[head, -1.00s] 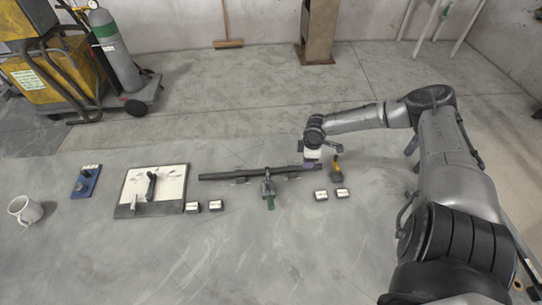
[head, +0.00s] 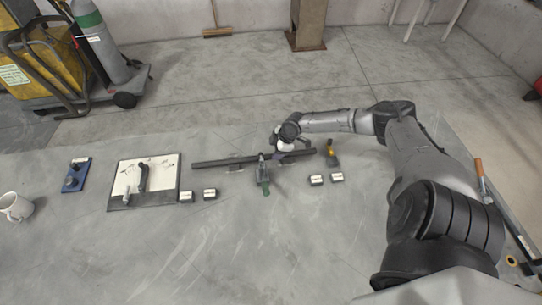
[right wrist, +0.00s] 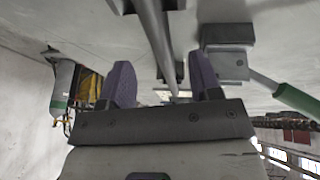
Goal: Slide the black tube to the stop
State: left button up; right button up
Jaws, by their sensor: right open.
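The black tube (head: 224,162) lies left to right across its supports in the head view. A clamp (head: 263,169) with a green handle (head: 265,189) sits at the middle of the tube. My right gripper (head: 285,152) is at the tube just right of the clamp, with its tips partly hidden. In the right wrist view, the two purple fingers (right wrist: 161,80) are apart, and the tube (right wrist: 156,35) runs toward the gap between them. The clamp (right wrist: 228,55) is beside the right finger there. I cannot tell which part is the stop. My left gripper is out of view.
A small upright piece with an orange top (head: 331,152) stands beyond the tube's right end. Several small dark blocks with pale tops (head: 316,180) lie in front. A white board (head: 143,180), a blue fixture (head: 75,174) and a mug (head: 15,207) are left. The front table area is clear.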

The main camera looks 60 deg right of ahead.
aim_at(270, 155)
jog(key=x, duration=0.3)
jog(key=shift+w+f, duration=0.1)
jog(key=shift+f, duration=0.2)
jog(key=shift+w+f+b, duration=0.25)
jog(key=shift+f+b, duration=0.15)
jog(key=shift+f, duration=0.25)
jog(key=c, duration=0.9)
grip_shut()
jog(key=shift+r, duration=0.1)
jog(key=shift+s+d, duration=0.1)
jog(key=shift+s, duration=0.1)
jog(key=shift+s+d, duration=0.45)
jog(key=shift+s, duration=0.2)
